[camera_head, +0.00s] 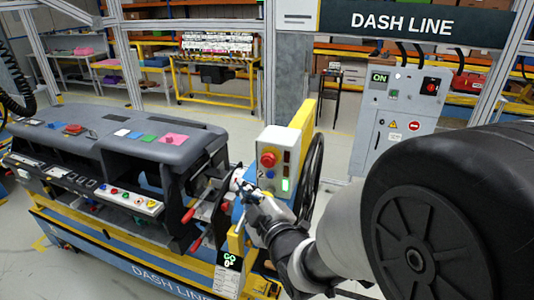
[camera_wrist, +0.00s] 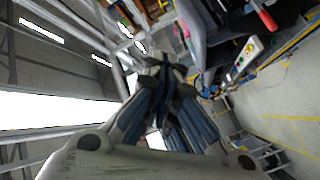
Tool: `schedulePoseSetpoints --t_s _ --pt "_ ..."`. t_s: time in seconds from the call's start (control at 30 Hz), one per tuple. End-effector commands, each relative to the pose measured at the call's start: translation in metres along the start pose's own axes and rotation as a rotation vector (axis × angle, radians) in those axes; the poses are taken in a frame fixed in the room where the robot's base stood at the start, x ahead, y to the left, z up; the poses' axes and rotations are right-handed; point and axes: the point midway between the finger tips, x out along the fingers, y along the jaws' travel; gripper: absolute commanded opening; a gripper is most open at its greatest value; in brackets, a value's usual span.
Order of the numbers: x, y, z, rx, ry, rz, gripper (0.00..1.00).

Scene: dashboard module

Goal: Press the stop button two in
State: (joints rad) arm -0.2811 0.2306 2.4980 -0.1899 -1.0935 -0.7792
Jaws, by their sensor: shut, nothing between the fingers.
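The control box (camera_head: 279,163) marked "2" stands on the near end of the dash line in the head view. A round red button (camera_head: 268,159) sits high on its face, with a small blue button (camera_head: 270,174) below it and a lit green lamp (camera_head: 286,184) at lower right. My gripper (camera_head: 241,184) is below and left of the red button, apart from it in the picture. Its fingers also show in the wrist view (camera_wrist: 163,75), closed together and empty. I cannot tell its depth from the box. The red button is not clearly seen in the wrist view.
The grey dashboard module (camera_head: 110,125) lies left of the box, with a button strip (camera_head: 115,193) and red-handled levers (camera_head: 192,228). A black wheel (camera_head: 312,170) and yellow post (camera_head: 303,115) stand behind the box. A grey cabinet (camera_head: 405,100) stands further right.

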Motion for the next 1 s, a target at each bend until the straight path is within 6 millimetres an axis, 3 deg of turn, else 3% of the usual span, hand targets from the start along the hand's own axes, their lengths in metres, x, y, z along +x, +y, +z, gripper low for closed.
schedulePoseSetpoints --t_s 0.6,1.0 --pt "0.051 0.037 0.038 0.001 -0.001 0.002 0.00" --pt "0.060 0.044 0.044 0.001 -0.001 0.000 0.00"
